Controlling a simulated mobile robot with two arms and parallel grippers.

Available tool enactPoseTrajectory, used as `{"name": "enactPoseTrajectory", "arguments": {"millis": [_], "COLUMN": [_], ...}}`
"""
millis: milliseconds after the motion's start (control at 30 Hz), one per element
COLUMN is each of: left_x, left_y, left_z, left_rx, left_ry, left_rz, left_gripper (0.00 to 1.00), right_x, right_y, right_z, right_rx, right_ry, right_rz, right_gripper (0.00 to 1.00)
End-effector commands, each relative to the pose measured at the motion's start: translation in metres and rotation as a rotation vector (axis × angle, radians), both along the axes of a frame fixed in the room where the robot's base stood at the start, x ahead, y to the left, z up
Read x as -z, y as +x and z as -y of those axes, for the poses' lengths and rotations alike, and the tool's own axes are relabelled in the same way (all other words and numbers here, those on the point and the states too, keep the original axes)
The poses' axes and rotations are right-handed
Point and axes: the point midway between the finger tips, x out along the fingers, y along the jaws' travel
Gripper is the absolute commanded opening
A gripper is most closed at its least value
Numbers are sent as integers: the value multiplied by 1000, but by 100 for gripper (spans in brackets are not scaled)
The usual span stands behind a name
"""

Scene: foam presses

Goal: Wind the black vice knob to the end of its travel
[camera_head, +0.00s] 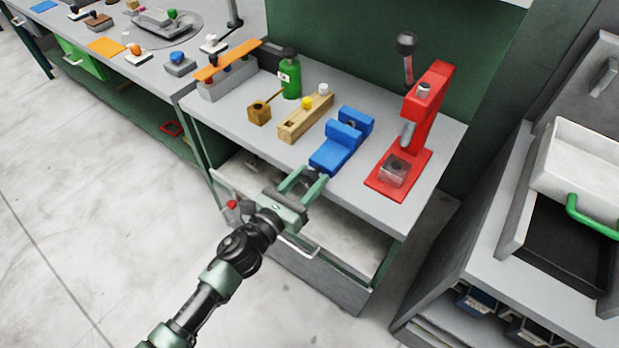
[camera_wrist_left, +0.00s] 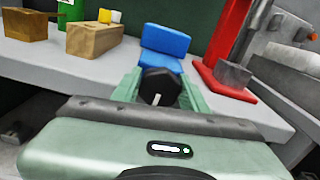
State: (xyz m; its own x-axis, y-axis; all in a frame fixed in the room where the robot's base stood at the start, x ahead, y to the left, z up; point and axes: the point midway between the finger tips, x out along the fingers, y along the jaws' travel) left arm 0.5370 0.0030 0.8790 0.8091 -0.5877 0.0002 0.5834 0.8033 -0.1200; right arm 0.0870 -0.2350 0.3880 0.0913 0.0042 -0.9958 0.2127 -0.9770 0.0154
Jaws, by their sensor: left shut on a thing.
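The blue vice (camera_head: 333,156) stands at the front edge of the grey bench, and it also shows in the left wrist view (camera_wrist_left: 165,42). Its black knob (camera_wrist_left: 160,86) faces me, with a pale mark pointing roughly up and down on its face. My left gripper (camera_head: 308,180) reaches the front of the vice, and its two green fingers are shut on the knob, one on each side. In the head view the fingers mostly hide the knob. My right gripper is not in view.
A red press (camera_head: 405,140) with a lever stands right of the vice. A wooden block (camera_head: 305,119) with yellow and white knobs, a small wooden box (camera_head: 259,113) and a green bottle (camera_head: 290,78) stand left. An open drawer (camera_head: 300,262) lies below my gripper.

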Motion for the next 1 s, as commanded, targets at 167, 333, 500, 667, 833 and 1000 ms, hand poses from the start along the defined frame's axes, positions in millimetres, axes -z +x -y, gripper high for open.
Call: {"name": "enactPoseTrajectory", "arguments": {"millis": [167, 333, 500, 667, 833, 1000], "left_x": [0, 0, 0, 0, 2, 4], "left_y": [0, 0, 0, 0, -8, -31], "left_z": [0, 0, 0, 0, -6, -23], "left_rx": [0, 0, 0, 0, 0, -1], "left_ry": [-21, -19, -19, -19, -18, -17], "left_rz": [-15, -14, -14, -14, -14, -15], "left_gripper": [3, 46, 65, 65, 65, 65], "right_x": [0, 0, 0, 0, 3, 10], "right_y": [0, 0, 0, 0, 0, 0], "right_z": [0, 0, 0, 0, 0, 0], "right_rx": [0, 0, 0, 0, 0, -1], "right_ry": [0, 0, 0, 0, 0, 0], "right_rz": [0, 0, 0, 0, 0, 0], "right_gripper": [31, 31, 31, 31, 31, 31]}}
